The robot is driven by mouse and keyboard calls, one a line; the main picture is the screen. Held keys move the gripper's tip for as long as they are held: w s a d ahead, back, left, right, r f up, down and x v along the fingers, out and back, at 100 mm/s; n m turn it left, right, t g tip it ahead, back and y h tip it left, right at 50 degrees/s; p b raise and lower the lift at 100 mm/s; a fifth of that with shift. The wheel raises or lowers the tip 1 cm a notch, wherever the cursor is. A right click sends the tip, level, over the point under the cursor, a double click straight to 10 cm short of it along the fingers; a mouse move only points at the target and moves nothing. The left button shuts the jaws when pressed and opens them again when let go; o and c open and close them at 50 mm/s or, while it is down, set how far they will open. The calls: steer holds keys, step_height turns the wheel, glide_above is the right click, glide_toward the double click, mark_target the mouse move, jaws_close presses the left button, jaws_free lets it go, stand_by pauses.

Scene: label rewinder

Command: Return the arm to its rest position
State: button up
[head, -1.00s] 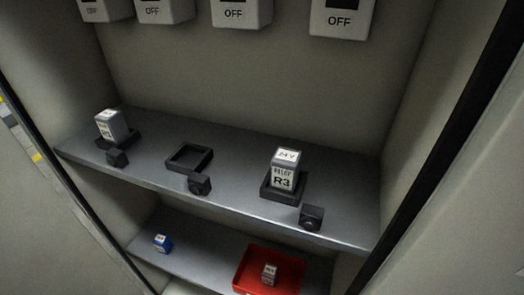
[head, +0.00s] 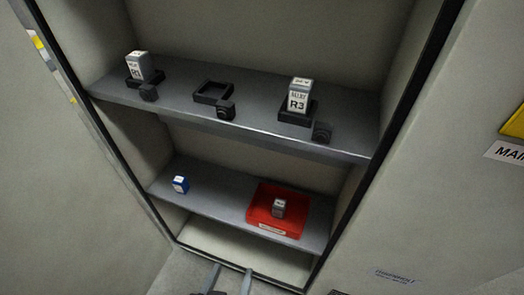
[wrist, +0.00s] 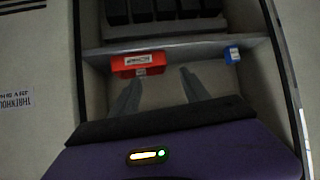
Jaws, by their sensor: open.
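My gripper (head: 231,278) shows at the bottom edge of the head view, in front of the cabinet and below its lower shelf. In the wrist view my gripper (wrist: 157,84) has its two fingers spread wide apart with nothing between them. The fingers point toward the lower shelf (wrist: 200,47), which holds a red tray (wrist: 128,65) and a blue block (wrist: 232,54). Most of my arm is out of the head view.
On the upper shelf (head: 180,112), relay R1 (head: 138,67) and relay R3 (head: 299,97) stand in black sockets; the middle socket (head: 212,93) is empty. The lower shelf carries the blue block (head: 180,184) and the red tray (head: 262,213) with a grey relay (head: 279,207). Cabinet walls flank both sides.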

steer(key=a+r+n+y, duration=0.1)
steer(key=a+n+y, duration=0.3)
steer(key=a, duration=0.2)
steer(key=s+d+r+m+t+h, duration=0.1)
steer(key=s+d+r, duration=0.2)
steer(key=s+d, duration=0.55)
steer(key=s+d+r+m+t, duration=0.15)
steer(key=s+d, duration=0.25)
steer(key=d, duration=0.9)
steer(key=s+d+r+t+h, duration=0.1)
steer(key=s+d+r, duration=0.2)
steer(key=s+d, duration=0.55)
step_height(320, 180, up, 16)
steer(key=w+d+p, duration=0.2)
steer(key=w+p, duration=0.1)
steer(key=p, duration=1.3)
steer(key=shift+d, duration=0.3)
